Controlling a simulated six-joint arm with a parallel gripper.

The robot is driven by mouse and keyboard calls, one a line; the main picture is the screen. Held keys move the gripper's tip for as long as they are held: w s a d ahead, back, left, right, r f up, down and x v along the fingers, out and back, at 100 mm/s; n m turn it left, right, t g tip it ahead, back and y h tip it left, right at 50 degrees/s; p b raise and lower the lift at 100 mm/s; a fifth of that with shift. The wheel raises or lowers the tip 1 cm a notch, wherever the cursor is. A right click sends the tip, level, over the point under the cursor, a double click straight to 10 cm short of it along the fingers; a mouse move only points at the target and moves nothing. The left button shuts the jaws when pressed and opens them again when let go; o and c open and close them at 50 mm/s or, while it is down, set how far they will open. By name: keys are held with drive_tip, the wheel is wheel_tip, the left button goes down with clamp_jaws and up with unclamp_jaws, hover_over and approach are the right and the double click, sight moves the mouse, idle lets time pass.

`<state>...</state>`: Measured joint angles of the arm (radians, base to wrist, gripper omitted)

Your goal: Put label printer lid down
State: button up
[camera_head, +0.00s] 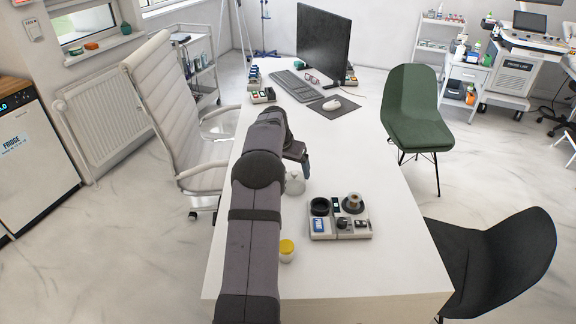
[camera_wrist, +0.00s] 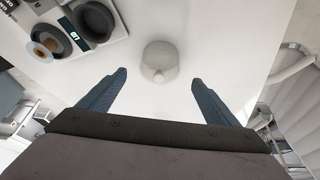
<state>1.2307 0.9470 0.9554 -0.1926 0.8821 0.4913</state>
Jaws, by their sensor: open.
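A pale grey device (camera_head: 341,228) stands on the white desk, right of my arm, and is probably the label printer. It has a black round cup, a roll on a dark disc, a blue panel and small dark knobs. Part of it shows at the upper left of the wrist view (camera_wrist: 97,47). I cannot tell which part is its lid. My gripper (camera_wrist: 160,85) is open and empty, with its fingers spread wide. In the head view its blue-grey fingertip (camera_head: 305,166) is above the desk, behind the device. A white rounded object (camera_wrist: 160,58) lies ahead between the fingers.
The white rounded object stands beside my arm in the head view (camera_head: 295,184). A yellow-lidded jar (camera_head: 287,250) is close to my arm. A monitor (camera_head: 323,43), keyboard (camera_head: 299,86) and mouse (camera_head: 331,105) are at the far end. The desk's right side (camera_head: 392,210) is clear.

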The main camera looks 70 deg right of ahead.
drive_tip(key=shift+v, duration=1.5)
drive_tip(key=shift+w, duration=0.1)
drive_tip(key=w+a+n+t+y, duration=0.1)
drive_tip(key=w+a+n, duration=0.4)
drive_tip(key=w+a, duration=0.95)
drive_tip(key=w+a+n+y, duration=0.1)
drive_tip(key=w+a+n, duration=0.15)
drive_tip(key=a, duration=0.85)
drive_tip(key=w+a+n+y, duration=0.1)
drive_tip(key=a+n, duration=0.2)
drive_tip(key=a, duration=0.8)
drive_tip(key=s+a+f+n, duration=0.2)
drive_tip(key=s+a+n, duration=0.2)
drive_tip(key=s+a, duration=0.3)
drive_tip(key=s+a+f+n+y, duration=0.1)
drive_tip(key=s+a+n, duration=0.3)
drive_tip(key=a, duration=1.3)
drive_tip(key=s+f, duration=0.1)
drive_tip(key=s, duration=0.2)
drive_tip(key=shift+s+a+g+y, duration=0.25)
drive_tip(key=shift+a+g+y, duration=0.05)
drive_tip(key=shift+g, duration=0.1)
